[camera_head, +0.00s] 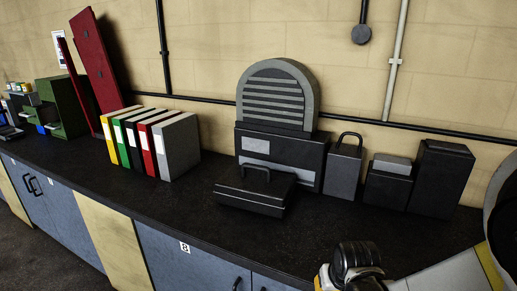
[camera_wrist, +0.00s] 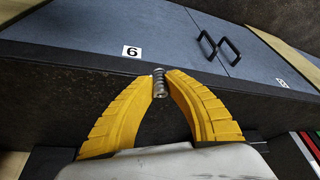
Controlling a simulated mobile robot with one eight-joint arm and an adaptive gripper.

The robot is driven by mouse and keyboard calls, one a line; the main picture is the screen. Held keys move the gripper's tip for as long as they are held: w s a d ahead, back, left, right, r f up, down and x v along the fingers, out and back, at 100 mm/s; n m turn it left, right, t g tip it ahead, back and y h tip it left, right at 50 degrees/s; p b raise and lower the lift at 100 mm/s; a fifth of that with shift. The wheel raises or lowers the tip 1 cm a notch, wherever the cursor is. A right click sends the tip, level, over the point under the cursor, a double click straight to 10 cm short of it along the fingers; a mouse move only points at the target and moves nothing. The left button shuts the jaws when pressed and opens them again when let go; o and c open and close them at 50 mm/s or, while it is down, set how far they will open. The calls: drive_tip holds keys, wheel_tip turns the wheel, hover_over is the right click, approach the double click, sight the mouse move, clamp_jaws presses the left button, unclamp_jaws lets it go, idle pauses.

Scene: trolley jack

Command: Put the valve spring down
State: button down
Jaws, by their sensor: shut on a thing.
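The valve spring (camera_wrist: 159,84) is a small grey metal coil in the wrist view. My gripper (camera_wrist: 159,88) has two yellow ribbed fingers, and their tips are shut on the spring, one on each side. Behind the spring in the wrist view is the edge of the dark worktop (camera_wrist: 50,90), with the blue cabinet fronts beyond. I cannot tell how far the spring is from the worktop. In the head view my arm reaches in at the lower right; the spring cannot be made out there.
The black worktop (camera_head: 200,205) has clear room along its front. Binders (camera_head: 178,145) stand at its middle left. A black case (camera_head: 254,192), a louvred grey arch (camera_head: 278,93), a handled black container (camera_head: 343,168) and dark boxes (camera_head: 440,180) stand towards the back right.

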wheel_tip(320, 180, down, 8)
drive_tip(key=b, duration=0.8)
drive_tip(key=shift+a, duration=0.1)
